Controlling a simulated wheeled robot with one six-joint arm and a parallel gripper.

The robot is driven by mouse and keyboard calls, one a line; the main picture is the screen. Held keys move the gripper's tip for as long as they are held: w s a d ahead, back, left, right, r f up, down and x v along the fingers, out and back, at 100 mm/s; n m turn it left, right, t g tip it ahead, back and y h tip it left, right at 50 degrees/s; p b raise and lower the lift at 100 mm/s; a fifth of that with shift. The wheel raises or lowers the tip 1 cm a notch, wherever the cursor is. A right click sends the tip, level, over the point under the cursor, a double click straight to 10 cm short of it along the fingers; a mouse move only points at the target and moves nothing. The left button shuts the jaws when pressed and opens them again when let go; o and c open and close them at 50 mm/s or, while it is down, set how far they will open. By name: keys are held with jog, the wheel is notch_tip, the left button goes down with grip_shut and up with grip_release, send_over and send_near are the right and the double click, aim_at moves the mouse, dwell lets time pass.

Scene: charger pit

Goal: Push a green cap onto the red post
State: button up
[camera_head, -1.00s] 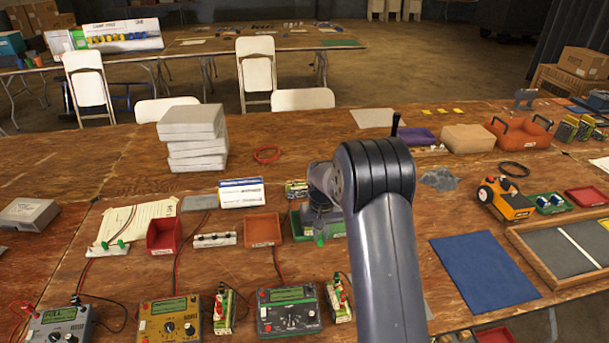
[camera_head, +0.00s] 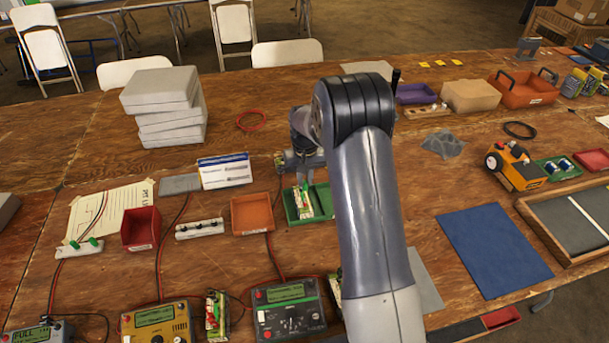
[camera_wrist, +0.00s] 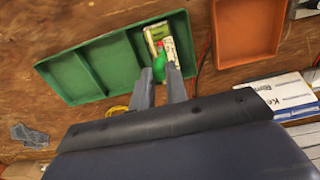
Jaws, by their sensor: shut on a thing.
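My gripper (camera_wrist: 161,78) is shut on a green cap (camera_wrist: 160,60), which shows between and just beyond its fingertips. In the head view, my gripper (camera_head: 303,180) points down over the green tray (camera_head: 322,208) with the green cap (camera_head: 305,187) at its tip. A small pale circuit module (camera_head: 303,203) lies in the tray's left part. The cap overlaps this module (camera_wrist: 153,35) in the wrist view, and I cannot tell whether they touch.
An orange tray (camera_head: 252,214) and a leaning white-blue card box (camera_head: 224,171) stand left of the green tray. Meters, such as the yellow one (camera_head: 157,322), stand in front with leads. The blue mat (camera_head: 494,255) lies clear at right.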

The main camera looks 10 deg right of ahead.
aim_at(305, 185)
jog(key=shift+f+b, duration=1.65)
jog(key=shift+f, duration=1.3)
jog(key=shift+f+b, duration=0.15)
jog(key=shift+b, duration=0.3)
jog(key=o, duration=0.9)
jog(key=shift+c, duration=0.2)
jog(key=shift+o, duration=1)
jog(key=shift+r+p, duration=2.25)
jog(key=shift+r, duration=1.55)
